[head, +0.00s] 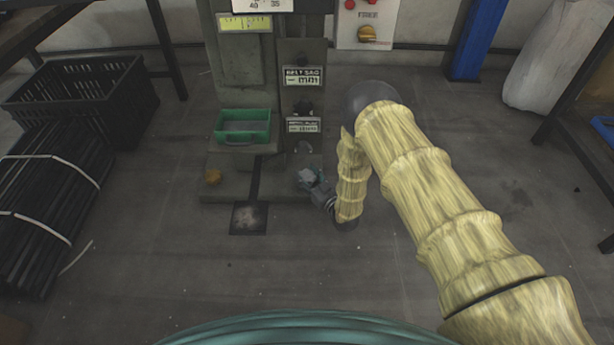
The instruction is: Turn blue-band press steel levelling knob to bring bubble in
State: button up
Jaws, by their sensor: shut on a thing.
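The grey press (232,70) stands at the back centre, with its base on the floor. A yellow-green strip (245,23) with small dark marks is on its upper front; I cannot make out a bubble. A pale steel knob (306,175) sits at the base's front right corner. My gripper (312,180) reaches it from the lower right and is shut on it; the fingers hide part of the knob. A brass-coloured knob (213,176) is on the base's front left corner. No blue band shows clearly on the press.
A green tray (243,126) sits on the press above the base. A black crate (80,95) and strapped dark bars (45,205) lie at left. A blue post (478,38) and a white sack (545,62) stand back right. The floor in front is mostly clear.

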jog(key=n+g+y+p, duration=0.1)
jog(key=n+g+y, duration=0.1)
jog(key=shift+d+g+y, duration=0.1)
jog(key=shift+g+y, duration=0.2)
jog(key=shift+y, duration=0.1)
jog(key=n+g+y, duration=0.2)
jog(key=n+g, duration=0.1)
jog(key=shift+f, duration=0.1)
jog(key=n+g+y, duration=0.1)
jog(key=g, duration=0.1)
jog(key=n+g+y+b, duration=0.1)
jog(key=n+g, duration=0.1)
jog(key=shift+f+g, duration=0.1)
jog(key=shift+g, duration=0.2)
jog(key=shift+n+g+y+b, duration=0.4)
jog(key=shift+n+g, duration=0.4)
jog(key=shift+g, duration=0.5)
jog(key=o, duration=1)
jog(key=shift+o, duration=0.2)
